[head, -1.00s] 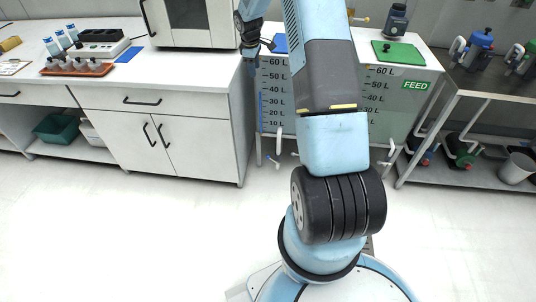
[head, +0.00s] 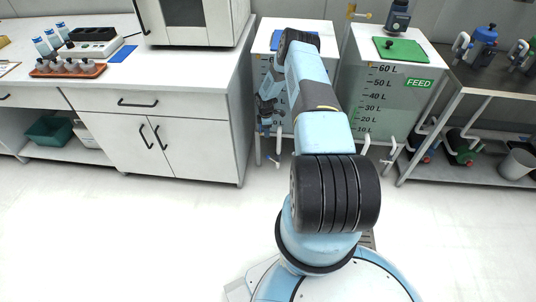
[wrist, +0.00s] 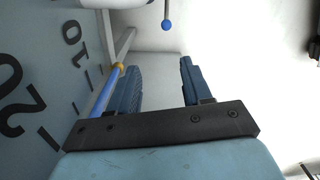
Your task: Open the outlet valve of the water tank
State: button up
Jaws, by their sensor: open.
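The water tank (head: 262,48) is the left of two pale tanks in the head view, with a blue pad on top. Its graduated face (wrist: 30,110) fills the left of the wrist view. The outlet valve's lever with a blue ball tip (wrist: 167,24) hangs beyond my fingers in the wrist view. A white outlet pipe (wrist: 118,3) shows at the top edge, and the outlet valve (head: 273,160) shows low in front of the tank in the head view. My gripper (wrist: 158,78) is open and empty, pointing toward the lever but apart from it.
A clear tube with a blue column and yellow ring (wrist: 106,88) runs close beside my left finger. The FEED tank (head: 392,95) stands right of the water tank. A white cabinet (head: 170,125) stands on the left. The floor (head: 120,235) in front is clear.

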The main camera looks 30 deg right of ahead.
jog(key=shift+s+f, duration=0.3)
jog(key=shift+f, duration=2.85)
jog(key=shift+s+f, duration=0.25)
jog(key=shift+f, duration=2.9)
jog(key=shift+s+f, duration=0.3)
jog(key=shift+f, duration=2.85)
grip_shut()
